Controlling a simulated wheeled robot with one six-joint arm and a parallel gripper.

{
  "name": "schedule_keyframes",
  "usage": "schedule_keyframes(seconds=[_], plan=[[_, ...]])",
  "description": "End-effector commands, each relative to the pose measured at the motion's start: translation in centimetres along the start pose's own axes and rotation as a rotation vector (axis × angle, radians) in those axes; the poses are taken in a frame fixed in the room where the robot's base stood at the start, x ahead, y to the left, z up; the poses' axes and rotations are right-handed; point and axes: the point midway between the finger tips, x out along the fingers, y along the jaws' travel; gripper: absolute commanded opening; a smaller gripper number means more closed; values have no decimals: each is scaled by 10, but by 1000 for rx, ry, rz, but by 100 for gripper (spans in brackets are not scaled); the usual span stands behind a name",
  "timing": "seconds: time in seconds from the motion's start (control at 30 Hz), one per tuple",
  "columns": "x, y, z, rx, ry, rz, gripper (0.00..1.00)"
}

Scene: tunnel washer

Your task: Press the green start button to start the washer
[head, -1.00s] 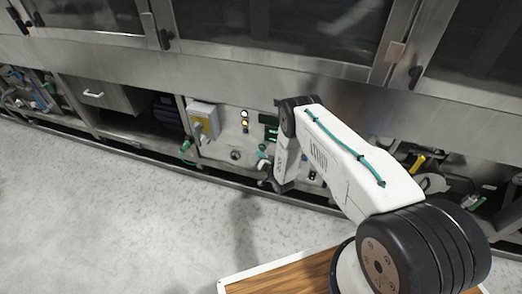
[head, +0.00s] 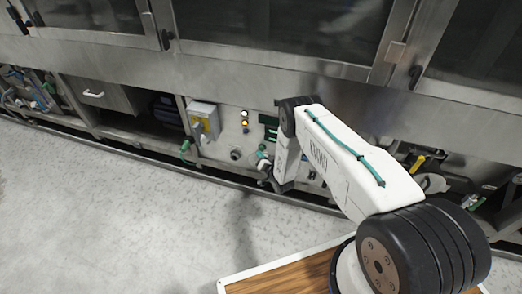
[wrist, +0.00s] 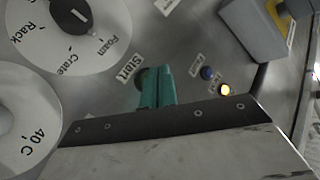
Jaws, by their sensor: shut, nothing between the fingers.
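In the wrist view, my gripper (wrist: 155,74) is shut and empty, its teal fingers pointing at the washer's control panel. The "Start" label (wrist: 128,68) is just left of the fingertips. A dark rounded edge (wrist: 140,79) shows between label and fingers; it may be the start button, mostly hidden by the fingers. I cannot tell whether the fingertips touch it. In the head view, the teal fingers of my gripper (head: 262,152) are close to the panel (head: 225,135), below the dark display.
A blue button (wrist: 207,73) and a lit yellow lamp (wrist: 224,90) are right of the fingers. Two white dials (wrist: 75,30) are at left. A grey box with a yellow plate (wrist: 262,25) protrudes at upper right. Open grey floor (head: 120,220) lies in front of the washer.

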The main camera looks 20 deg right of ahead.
Motion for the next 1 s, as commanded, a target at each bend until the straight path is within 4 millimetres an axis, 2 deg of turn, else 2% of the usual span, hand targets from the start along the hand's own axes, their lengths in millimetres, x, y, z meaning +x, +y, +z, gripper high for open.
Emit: schedule_keyframes(seconds=[1.0], plan=[[5,4,-4,0,0,0,0]])
